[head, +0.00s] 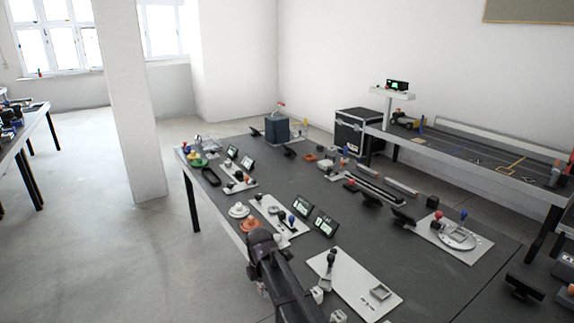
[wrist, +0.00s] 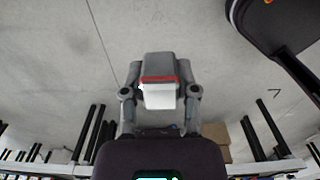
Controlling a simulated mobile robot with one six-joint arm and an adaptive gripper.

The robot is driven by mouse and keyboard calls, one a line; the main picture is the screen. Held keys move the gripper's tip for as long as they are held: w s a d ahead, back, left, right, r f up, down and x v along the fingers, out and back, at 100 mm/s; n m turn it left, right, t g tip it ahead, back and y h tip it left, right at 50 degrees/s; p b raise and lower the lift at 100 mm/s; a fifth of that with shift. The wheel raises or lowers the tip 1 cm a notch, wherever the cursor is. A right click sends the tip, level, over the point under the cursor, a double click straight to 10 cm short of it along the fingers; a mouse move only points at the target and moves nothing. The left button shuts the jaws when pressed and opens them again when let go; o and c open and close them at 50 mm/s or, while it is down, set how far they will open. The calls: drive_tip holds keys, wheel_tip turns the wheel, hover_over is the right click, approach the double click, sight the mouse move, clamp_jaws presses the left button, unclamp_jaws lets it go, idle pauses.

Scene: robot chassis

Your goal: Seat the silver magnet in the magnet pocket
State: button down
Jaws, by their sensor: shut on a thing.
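In the wrist view my gripper (wrist: 160,68) is shut on a small block with a grey far part, a red band and a pale silver-white near face. I take this block to be the silver magnet (wrist: 158,98). It is held above bare floor. In the head view my dark arm rises at the bottom centre; my gripper and the block cannot be made out there. A light panel (head: 345,290) lies to the right of my arm, with a raised square recess (head: 380,292) that may be the magnet pocket. The recess looks empty, but is small.
The dark table (head: 430,285) carries several other panels, knobs and small screens (head: 327,223). A black-knobbed lever (head: 331,258) stands on the light panel. A plate with an oval fixture (head: 458,238) lies to the right. The floor left of the table is clear.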

drive_tip(key=shift+r+p, duration=1.7)
drive_tip(key=shift+r, duration=0.4)
drive_tip(key=shift+s+f, duration=0.1)
